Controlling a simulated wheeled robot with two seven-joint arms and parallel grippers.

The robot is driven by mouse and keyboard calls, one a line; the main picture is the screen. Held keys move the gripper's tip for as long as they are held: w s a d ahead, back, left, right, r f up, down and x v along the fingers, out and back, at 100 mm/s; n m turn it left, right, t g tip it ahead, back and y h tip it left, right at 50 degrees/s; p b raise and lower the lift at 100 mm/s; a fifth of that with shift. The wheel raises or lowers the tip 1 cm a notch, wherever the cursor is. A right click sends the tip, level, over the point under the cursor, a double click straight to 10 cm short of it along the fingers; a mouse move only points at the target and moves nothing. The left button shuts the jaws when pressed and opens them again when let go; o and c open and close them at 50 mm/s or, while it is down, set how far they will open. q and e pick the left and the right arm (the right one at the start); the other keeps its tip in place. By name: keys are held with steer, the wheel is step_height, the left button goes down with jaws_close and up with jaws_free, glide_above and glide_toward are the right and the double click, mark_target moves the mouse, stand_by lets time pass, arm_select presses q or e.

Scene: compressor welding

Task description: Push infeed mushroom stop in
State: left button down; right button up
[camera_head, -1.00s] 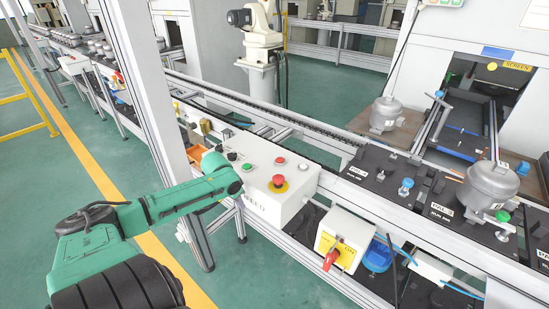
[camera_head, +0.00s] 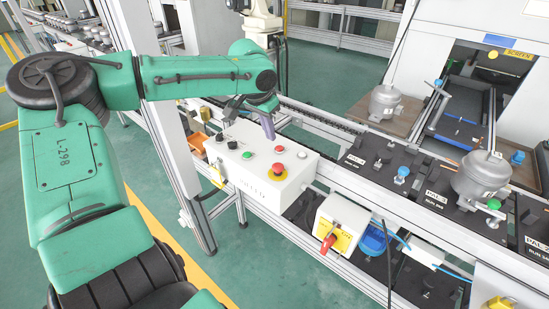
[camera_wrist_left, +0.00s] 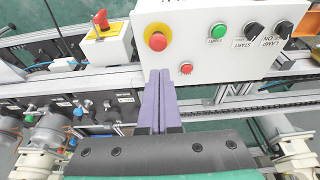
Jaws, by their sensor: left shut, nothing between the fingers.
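The red mushroom stop (camera_head: 277,170) sits on a yellow collar on top of a white control box (camera_head: 243,173). It also shows in the left wrist view (camera_wrist_left: 157,41), just beyond my fingertips. My left gripper (camera_head: 269,132) is above the far side of the box, behind the stop, with its purple fingers pointing down. In the left wrist view the fingers (camera_wrist_left: 160,76) are shut together, empty, and appear apart from the stop. I cannot tell the exact gap. My right gripper is not in view.
The box also carries a green button (camera_head: 247,155), a red button (camera_head: 279,150) and black switches (camera_wrist_left: 251,31). A yellow unit with a red rotary switch (camera_head: 328,243) is mounted lower right. A conveyor with a compressor (camera_head: 482,176) runs to the right.

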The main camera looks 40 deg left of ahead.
mark_target(276, 165)
arm_select(q)
steer(key=x, duration=0.3)
steer(key=p+x, duration=0.1)
steer(key=x, duration=0.3)
steer(key=p+x, duration=0.1)
steer(key=x, duration=0.2)
steer(key=shift+s+a+f, duration=0.1)
steer(key=shift+s+f, duration=0.15)
steer(key=shift+s, duration=0.1)
steer(key=shift+f, duration=0.5)
